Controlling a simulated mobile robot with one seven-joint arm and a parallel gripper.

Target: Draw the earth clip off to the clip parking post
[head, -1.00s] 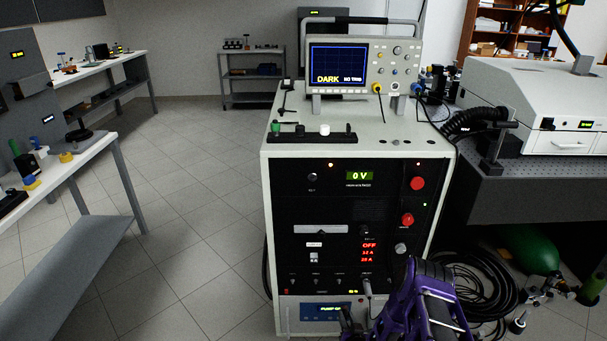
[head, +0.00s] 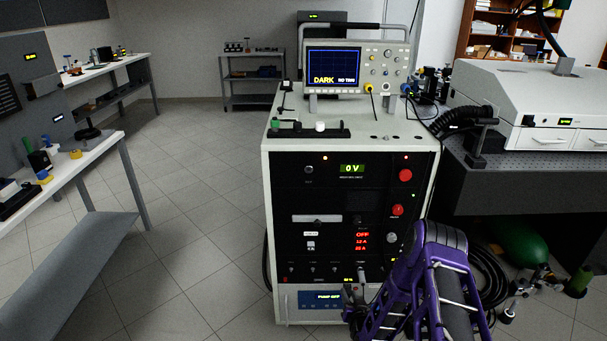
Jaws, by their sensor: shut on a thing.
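My gripper (head: 352,294) is low in the head view, at the lower front of the instrument rack (head: 345,225), with my purple arm coming in from the lower right. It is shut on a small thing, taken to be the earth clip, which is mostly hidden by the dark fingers. A small pale upright piece (head: 362,273) shows just above the fingers, in front of the rack's bottom row of switches; I cannot tell whether it is the clip parking post. Whether the clip touches the rack is not clear.
Coiled black cables (head: 490,270) and a green cylinder (head: 522,250) lie at the right. The tiled floor at left is clear.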

